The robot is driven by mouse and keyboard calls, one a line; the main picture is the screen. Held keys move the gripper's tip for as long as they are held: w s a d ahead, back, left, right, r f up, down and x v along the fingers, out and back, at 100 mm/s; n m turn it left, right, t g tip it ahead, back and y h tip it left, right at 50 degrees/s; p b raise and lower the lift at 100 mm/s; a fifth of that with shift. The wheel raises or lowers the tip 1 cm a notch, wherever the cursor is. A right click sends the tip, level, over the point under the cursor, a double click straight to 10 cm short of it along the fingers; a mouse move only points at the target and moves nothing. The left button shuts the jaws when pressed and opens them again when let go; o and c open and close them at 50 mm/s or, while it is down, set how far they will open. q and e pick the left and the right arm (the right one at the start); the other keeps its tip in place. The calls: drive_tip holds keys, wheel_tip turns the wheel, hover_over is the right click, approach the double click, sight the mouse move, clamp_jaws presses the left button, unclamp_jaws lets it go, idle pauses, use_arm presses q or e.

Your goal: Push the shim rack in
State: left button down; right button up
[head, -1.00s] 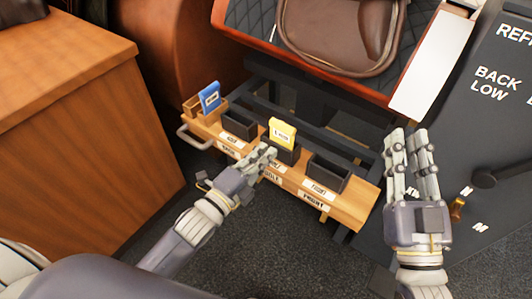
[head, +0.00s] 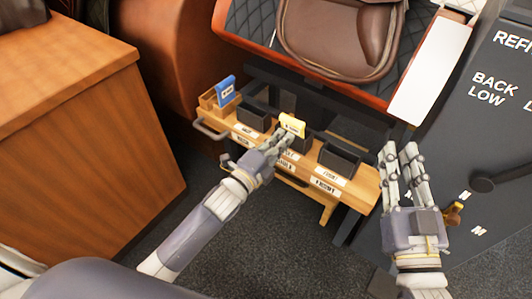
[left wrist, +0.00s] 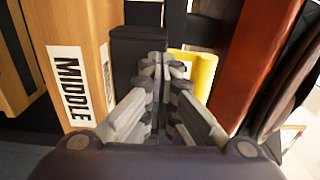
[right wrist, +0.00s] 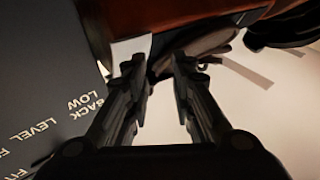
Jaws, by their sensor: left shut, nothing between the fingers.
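The shim rack (head: 345,190) is a long wooden tray with a metal handle (head: 210,130) at its left end and white labels on its front. It holds black bins and sits under the saddle stand. A blue shim (head: 225,90) stands at its left end and a yellow shim (head: 293,124) stands in the middle. My left gripper (head: 280,142) is shut and empty, its fingertips at the rack's middle beside the yellow shim. In the left wrist view the rack's MIDDLE label (left wrist: 75,87) shows left of the fingers. My right gripper (head: 398,160) is open and empty, right of the rack.
A brown saddle (head: 345,35) lies on the stand above. A wooden cabinet (head: 80,120) stands at the left. A dark panel (head: 500,130) with white lettering and a brass knob (head: 454,213) is at the right. The carpet (head: 260,250) in front is clear.

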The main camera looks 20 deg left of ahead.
sight(288, 130)
use_arm(q)
drive_tip(key=x, duration=0.5)
drive_tip(key=shift+w+d, duration=0.1)
drive_tip(key=shift+w, duration=0.15)
drive_tip(key=shift+w+d, duration=0.15)
drive_tip(key=shift+w, duration=0.2)
drive_tip(key=shift+w+r, duration=0.1)
drive_tip(key=shift+r, duration=0.2)
use_arm(e)
drive_tip(key=shift+s+a+r, duration=0.15)
drive_tip(key=shift+s+r, duration=0.1)
drive_tip(key=shift+r, duration=0.15)
